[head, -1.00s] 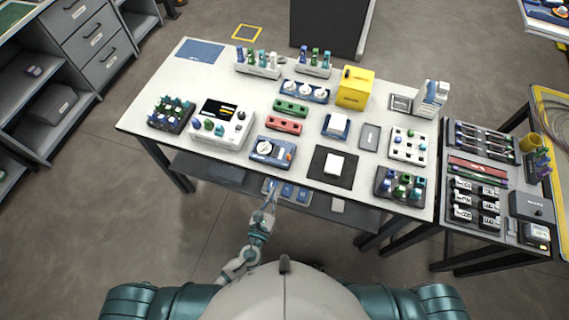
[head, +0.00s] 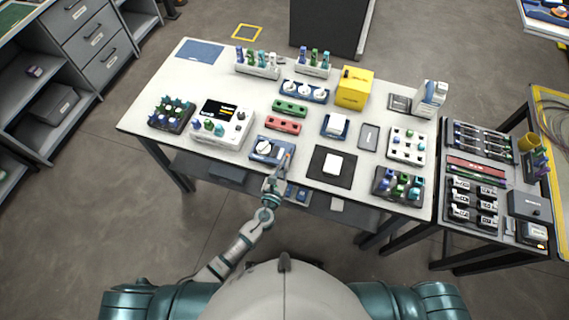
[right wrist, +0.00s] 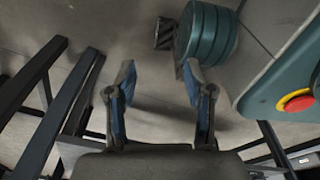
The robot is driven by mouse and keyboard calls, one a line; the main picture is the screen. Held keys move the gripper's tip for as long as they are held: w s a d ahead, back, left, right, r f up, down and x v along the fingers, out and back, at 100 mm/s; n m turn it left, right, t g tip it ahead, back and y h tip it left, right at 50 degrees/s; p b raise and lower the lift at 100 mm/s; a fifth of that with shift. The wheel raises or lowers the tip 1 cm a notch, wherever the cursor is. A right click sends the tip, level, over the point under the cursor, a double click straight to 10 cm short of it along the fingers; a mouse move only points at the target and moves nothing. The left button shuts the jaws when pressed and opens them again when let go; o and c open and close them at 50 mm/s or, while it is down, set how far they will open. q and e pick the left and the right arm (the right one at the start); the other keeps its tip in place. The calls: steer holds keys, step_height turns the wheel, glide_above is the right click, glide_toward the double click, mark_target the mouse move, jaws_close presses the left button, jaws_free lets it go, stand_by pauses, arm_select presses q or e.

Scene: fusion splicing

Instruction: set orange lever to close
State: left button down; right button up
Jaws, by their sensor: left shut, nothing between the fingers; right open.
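The blue device (head: 263,148) with a white round knob (head: 264,147) sits at the front edge of the white table. My right gripper (right wrist: 157,75) is open and empty in the right wrist view, over the floor beside dark table legs.
A white unit with a dark screen (head: 222,122) stands left of the device. A red block (head: 283,125) lies behind it, and a black mat (head: 331,177) with a white piece lies to its right. A yellow box (head: 354,88) stands further back.

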arm_select(q)
steer(key=x, duration=0.5)
steer(key=shift+d+b, duration=0.15)
steer(key=shift+b, duration=0.2)
arm_select(e)
steer(key=shift+w+a+r, duration=0.1)
steer(key=shift+w+r, duration=0.25)
steer(key=shift+w, duration=0.5)
